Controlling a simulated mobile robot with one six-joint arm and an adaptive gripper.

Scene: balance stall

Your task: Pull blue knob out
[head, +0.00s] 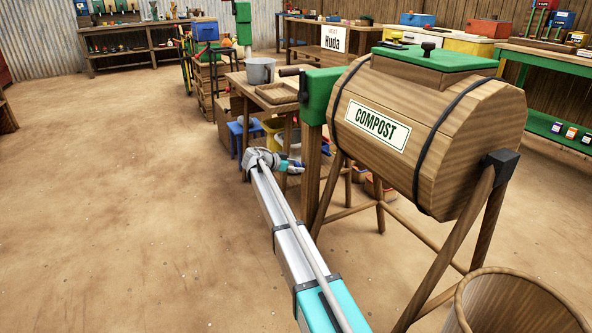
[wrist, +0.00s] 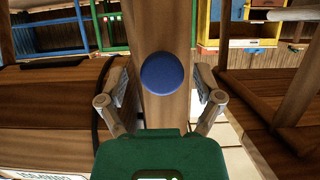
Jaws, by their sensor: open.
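The blue knob (wrist: 163,73) is a round disc in the upper middle of the wrist view, in front of a wooden post (wrist: 150,22). My gripper (wrist: 161,88) is open, with one grey finger on each side of the knob and a clear gap to both. I cannot tell how far the knob is in depth from the fingertips. In the head view my gripper (head: 289,165) is low beside the wooden post (head: 311,160) of the compost tumbler's stand. The knob cannot be made out in the head view.
The wooden compost tumbler (head: 350,110) stands on splayed legs right of my arm. A bench with a grey bucket (head: 260,71) and a blue stool (head: 236,137) stand beyond my gripper. A wooden tub (head: 520,305) is at lower right. The floor on the left is clear.

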